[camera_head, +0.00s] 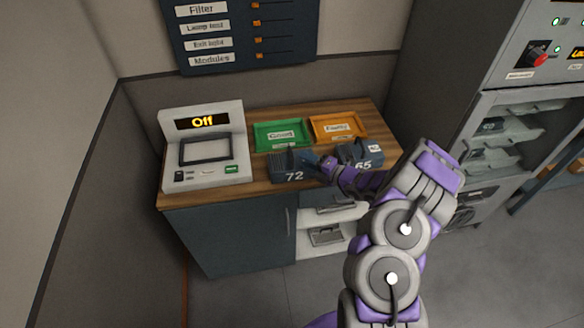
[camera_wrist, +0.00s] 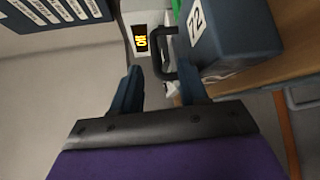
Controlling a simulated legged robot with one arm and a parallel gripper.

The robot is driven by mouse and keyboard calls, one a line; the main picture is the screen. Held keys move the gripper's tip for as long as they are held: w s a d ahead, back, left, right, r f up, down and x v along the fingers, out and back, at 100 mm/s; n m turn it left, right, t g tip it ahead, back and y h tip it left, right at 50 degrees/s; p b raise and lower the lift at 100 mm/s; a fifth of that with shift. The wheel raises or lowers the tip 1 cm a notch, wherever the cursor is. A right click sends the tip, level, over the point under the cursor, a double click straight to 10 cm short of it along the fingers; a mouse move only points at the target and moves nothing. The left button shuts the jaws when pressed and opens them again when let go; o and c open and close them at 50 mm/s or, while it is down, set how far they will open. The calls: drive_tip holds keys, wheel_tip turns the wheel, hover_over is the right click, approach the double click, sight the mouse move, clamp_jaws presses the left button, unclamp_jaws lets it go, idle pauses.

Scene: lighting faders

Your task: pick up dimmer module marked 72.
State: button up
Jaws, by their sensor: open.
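In the wrist view my gripper (camera_wrist: 160,85) is open, with two dark blue fingers apart and nothing held. Whether a finger touches the handle, I cannot tell.
A second module marked 65 (camera_head: 362,154) stands just right of my gripper. Behind are a green tray (camera_head: 282,146) and an orange tray (camera_head: 353,137). A test unit (camera_head: 207,125) reading "Off" stands left. A fader panel (camera_head: 293,55) hangs above; a rack (camera_head: 530,95) stands right.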

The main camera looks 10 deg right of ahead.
sight(292, 162)
drive_tip(key=shift+a+r+b+x, duration=0.1)
drive_tip(key=shift+b+x, duration=0.35)
drive_tip(key=shift+x, duration=0.95)
drive_tip(key=shift+a+r+b+x, duration=0.15)
drive_tip(key=shift+b+x, duration=0.25)
drive_tip(key=shift+x, duration=1)
drive_tip(key=shift+s, duration=0.15)
clamp_jaws()
drive_tip(key=shift+s+f, duration=0.1)
drive_tip(key=shift+f, duration=0.05)
